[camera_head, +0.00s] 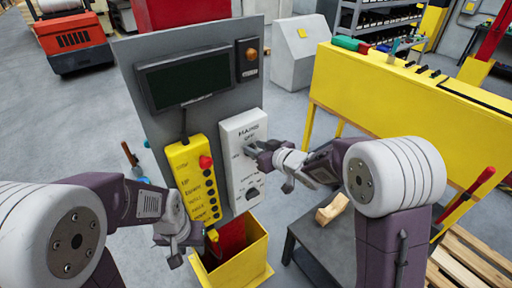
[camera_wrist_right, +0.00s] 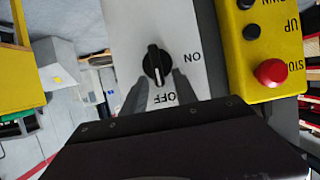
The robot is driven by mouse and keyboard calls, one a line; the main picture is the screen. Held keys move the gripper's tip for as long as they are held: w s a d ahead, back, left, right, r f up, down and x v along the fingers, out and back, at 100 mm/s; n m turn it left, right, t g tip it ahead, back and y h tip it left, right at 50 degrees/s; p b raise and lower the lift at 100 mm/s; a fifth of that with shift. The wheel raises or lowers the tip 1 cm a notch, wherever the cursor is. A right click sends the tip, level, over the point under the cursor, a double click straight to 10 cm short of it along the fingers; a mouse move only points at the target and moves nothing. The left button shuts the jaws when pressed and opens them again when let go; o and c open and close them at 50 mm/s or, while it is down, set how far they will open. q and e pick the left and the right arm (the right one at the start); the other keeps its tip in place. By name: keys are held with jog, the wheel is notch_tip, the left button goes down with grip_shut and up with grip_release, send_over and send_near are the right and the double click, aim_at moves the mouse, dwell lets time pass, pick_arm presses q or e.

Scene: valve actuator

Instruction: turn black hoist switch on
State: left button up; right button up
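The black switch (camera_wrist_right: 152,64) is a round rotary knob with a raised grip and a white line, on a white panel (camera_head: 238,128). In the right wrist view, the line runs up and down, its lower end towards OFF; ON is to the right. My right gripper (camera_wrist_right: 160,80) is open, its two fingers apart just below the knob in that view; contact cannot be told. In the head view my right gripper (camera_head: 252,150) reaches the panel from the right and partly covers it. My left gripper (camera_head: 178,250) hangs lower left, its fingers unclear.
A yellow control box (camera_head: 187,172) with a red stop button (camera_head: 206,162) is beside the white panel, on a grey board (camera_head: 135,75). A yellow bin (camera_head: 255,248) stands below. A yellow bench (camera_head: 400,95) is at right.

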grip_shut()
jog(key=shift+s+a+f+n+t+h+b, duration=0.5)
jog(key=shift+n+t+b, duration=1.1)
jog(key=shift+b, duration=5.45)
jog(key=shift+s+a+f+n+t+h+b, duration=0.15)
jog(key=shift+a+f+n+t+h+b, duration=0.45)
jog(key=shift+n+b, duration=4.3)
jog(key=shift+s+a+f+t+h+b, duration=0.3)
jog(key=shift+f+t+h+b, duration=0.45)
jog(key=shift+b, duration=8.45)
jog(key=shift+r, duration=0.2)
jog(key=shift+t, duration=0.25)
